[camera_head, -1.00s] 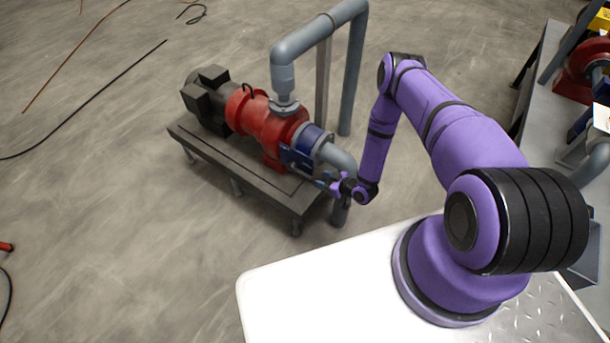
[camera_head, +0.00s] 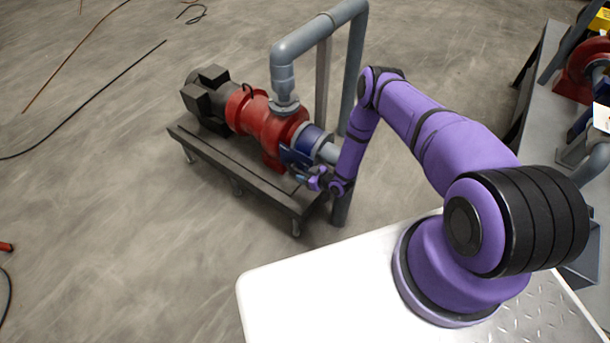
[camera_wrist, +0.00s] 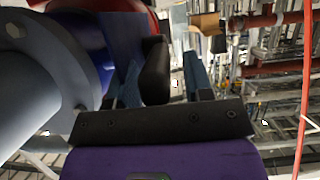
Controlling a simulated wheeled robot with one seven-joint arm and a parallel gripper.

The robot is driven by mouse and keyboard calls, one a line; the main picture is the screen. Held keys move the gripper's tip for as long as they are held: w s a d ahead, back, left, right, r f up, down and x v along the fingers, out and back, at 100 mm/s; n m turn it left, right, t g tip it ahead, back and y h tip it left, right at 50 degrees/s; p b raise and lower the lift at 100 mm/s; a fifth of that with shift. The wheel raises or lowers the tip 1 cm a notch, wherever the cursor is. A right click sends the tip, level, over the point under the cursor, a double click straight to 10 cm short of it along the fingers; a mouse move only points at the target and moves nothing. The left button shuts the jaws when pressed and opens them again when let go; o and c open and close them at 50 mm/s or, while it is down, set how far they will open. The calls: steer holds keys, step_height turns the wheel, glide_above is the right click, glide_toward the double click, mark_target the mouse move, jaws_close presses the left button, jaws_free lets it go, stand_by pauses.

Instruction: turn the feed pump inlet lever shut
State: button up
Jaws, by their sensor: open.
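The red feed pump (camera_head: 270,130) sits on a dark skid, with the blue inlet valve (camera_head: 318,137) at its near right end. In the wrist view the blue valve body (camera_wrist: 122,35) is at the upper left. A dark lever grip (camera_wrist: 155,72) lies between the fingers of my gripper (camera_wrist: 163,80), which are open on either side of it. Whether either finger touches it is unclear. In the head view my gripper (camera_head: 310,177) is low beside the valve, and the lever is small and partly hidden there.
A grey flange and pipe (camera_wrist: 35,75) stand close on the left in the wrist view. The skid (camera_head: 210,155) has a low edge near my gripper. Open concrete floor lies to the left.

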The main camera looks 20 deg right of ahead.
jaws_close()
